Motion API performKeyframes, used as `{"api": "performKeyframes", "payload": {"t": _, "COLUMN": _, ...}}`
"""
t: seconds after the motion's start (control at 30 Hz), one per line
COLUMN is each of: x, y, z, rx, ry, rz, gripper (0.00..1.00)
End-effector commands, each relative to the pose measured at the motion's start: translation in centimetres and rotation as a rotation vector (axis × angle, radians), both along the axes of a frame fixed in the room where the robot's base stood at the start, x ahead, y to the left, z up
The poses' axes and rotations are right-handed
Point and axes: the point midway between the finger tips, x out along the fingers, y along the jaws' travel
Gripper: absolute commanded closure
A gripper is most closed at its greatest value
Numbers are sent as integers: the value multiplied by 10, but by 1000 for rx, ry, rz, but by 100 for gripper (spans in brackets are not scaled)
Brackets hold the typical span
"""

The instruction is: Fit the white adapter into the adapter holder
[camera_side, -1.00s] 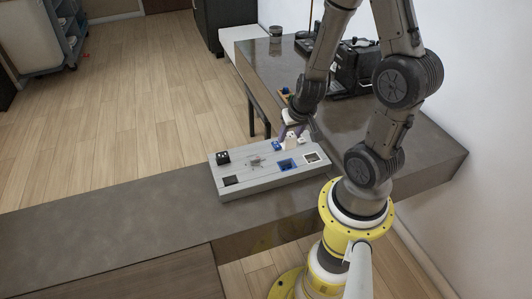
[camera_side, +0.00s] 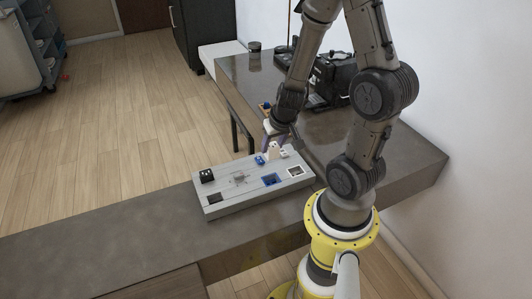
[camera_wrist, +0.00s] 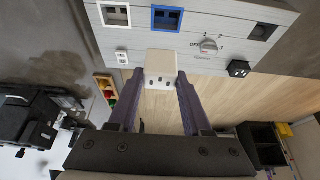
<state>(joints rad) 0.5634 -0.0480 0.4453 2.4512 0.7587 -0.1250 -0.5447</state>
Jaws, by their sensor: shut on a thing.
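My gripper (camera_wrist: 160,85), with purple fingers, is shut on the white adapter (camera_wrist: 160,66), a pale block with small dark slots. In the side view the adapter (camera_side: 273,149) is above the back edge of the grey adapter holder (camera_side: 240,203), between a blue piece (camera_side: 260,160) and a small white piece (camera_side: 283,153). The holder board has a white-framed opening (camera_wrist: 116,14) and a blue-framed opening (camera_wrist: 167,18); both look empty. They also show in the side view, white (camera_side: 296,171) and blue (camera_side: 270,180). The adapter is outside both. Its underside is hidden.
A black block (camera_side: 207,176) stands on the board's left end, near a dark recess (camera_side: 215,198). A dial (camera_wrist: 208,46) is mid-board. A black machine (camera_side: 330,80) stands on the counter behind. The counter left of the board (camera_side: 110,225) is clear.

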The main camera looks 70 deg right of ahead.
Motion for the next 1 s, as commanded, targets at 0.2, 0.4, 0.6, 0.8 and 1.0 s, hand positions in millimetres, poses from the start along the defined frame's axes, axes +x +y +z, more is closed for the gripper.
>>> {"api": "performKeyframes", "payload": {"t": 0.2, "x": 14, "y": -7, "z": 7, "rx": 0, "ry": 0, "rz": -43, "gripper": 100}}
{"api": "performKeyframes", "payload": {"t": 0.4, "x": 34, "y": -3, "z": 12, "rx": 1, "ry": 0, "rz": -72, "gripper": 100}}
{"api": "performKeyframes", "payload": {"t": 0.6, "x": 59, "y": 12, "z": 15, "rx": 0, "ry": -1, "rz": -91, "gripper": 100}}
{"api": "performKeyframes", "payload": {"t": 0.8, "x": 97, "y": 59, "z": 12, "rx": 0, "ry": 1, "rz": -95, "gripper": 100}}
{"api": "performKeyframes", "payload": {"t": 1.0, "x": 120, "y": 109, "z": 5, "rx": -1, "ry": 2, "rz": -79, "gripper": 100}}
